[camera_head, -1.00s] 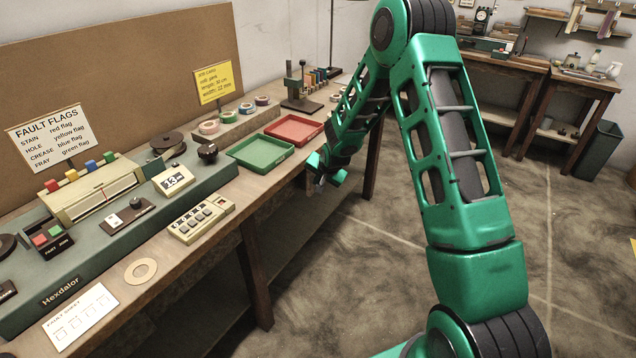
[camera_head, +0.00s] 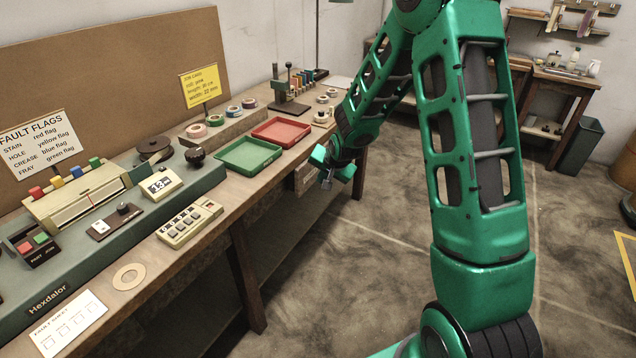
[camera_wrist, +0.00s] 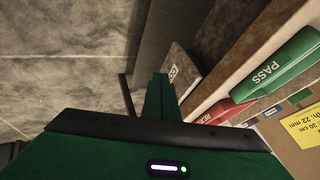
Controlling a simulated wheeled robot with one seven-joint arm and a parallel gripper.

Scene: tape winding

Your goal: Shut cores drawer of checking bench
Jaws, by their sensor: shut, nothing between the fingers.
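The cores drawer (camera_head: 306,178) has a wooden front below the front edge of the checking bench (camera_head: 222,213), near the red tray. In the wrist view the drawer front (camera_wrist: 184,66) carries a small, partly readable label. A narrow gap seems to lie between it and the bench edge, but I cannot tell how far out it stands. My gripper (camera_head: 326,181) is shut and empty, on the aisle side of the drawer front. In the wrist view its fingers (camera_wrist: 159,96) point towards the drawer front; I cannot tell whether they touch it.
A green tray (camera_head: 248,154) and a red tray (camera_head: 281,131) lie on the bench top above. The wrist view shows a PASS label on the green tray (camera_wrist: 285,62). A bench leg (camera_head: 246,277) stands left of the drawer. The floor (camera_head: 385,250) beside the bench is clear.

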